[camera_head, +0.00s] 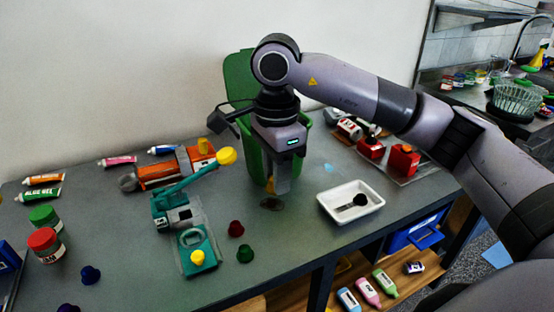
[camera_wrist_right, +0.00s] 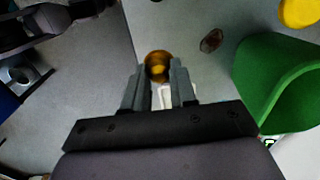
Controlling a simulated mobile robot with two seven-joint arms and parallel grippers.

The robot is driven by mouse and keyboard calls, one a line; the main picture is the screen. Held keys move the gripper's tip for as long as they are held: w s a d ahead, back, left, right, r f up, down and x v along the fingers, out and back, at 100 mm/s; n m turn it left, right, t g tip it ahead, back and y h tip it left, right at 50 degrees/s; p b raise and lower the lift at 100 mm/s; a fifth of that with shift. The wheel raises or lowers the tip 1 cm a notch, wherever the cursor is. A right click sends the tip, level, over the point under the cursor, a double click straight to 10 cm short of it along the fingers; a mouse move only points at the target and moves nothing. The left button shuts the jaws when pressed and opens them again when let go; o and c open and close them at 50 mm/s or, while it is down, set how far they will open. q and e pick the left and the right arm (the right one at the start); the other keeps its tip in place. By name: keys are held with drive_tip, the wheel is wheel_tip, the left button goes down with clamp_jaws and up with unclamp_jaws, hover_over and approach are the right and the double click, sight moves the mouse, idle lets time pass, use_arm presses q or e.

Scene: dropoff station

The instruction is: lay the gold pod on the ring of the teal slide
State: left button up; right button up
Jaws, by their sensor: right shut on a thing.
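My right gripper (camera_head: 276,188) is shut on the gold pod (camera_wrist_right: 158,65), above the counter in front of the green bin. In the head view only a little of the pod (camera_head: 270,184) shows beside the fingers. The teal slide (camera_head: 202,261) lies at the front of the teal press (camera_head: 172,207), left of the gripper and apart from it. Its ring (camera_head: 191,237) shows no pod in it, and a yellow knob (camera_head: 197,258) stands on its front part. The press lever (camera_head: 193,178) is raised, with a yellow ball (camera_head: 226,156) at its end. My left gripper is not in view.
A dark red pod (camera_head: 236,229) and a green pod (camera_head: 245,253) stand right of the slide. The green bin (camera_head: 238,75) is behind the gripper. A white tray (camera_head: 336,210) with a dark scoop is to the right. Jars (camera_head: 45,244) and tubes lie left.

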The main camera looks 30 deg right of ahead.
drive_tip(key=f+n, duration=0.2)
drive_tip(key=n, duration=0.1)
drive_tip(key=f+n, duration=0.1)
drive_tip(key=n, duration=0.1)
drive_tip(key=shift+s+a+f, duration=0.15)
drive_tip(key=shift+s+f, duration=0.05)
drive_tip(key=shift+s, duration=0.15)
drive_tip(key=f+n, duration=0.2)
drive_tip(key=n, duration=0.2)
drive_tip(key=s+f+n, duration=0.1)
drive_tip(key=f+n, duration=0.1)
drive_tip(key=n, duration=0.2)
drive_tip(key=s+f+n, duration=0.1)
drive_tip(key=f+n, duration=0.1)
drive_tip(key=n, duration=0.1)
drive_tip(key=shift+s+a+f+n, duration=0.15)
drive_tip(key=shift+a+f+n, duration=0.1)
drive_tip(key=shift+n, duration=0.15)
drive_tip(key=shift+s+a+f+n, duration=0.1)
drive_tip(key=shift+f+n, duration=0.2)
drive_tip(key=shift+n, duration=0.3)
drive_tip(key=shift+a, duration=0.1)
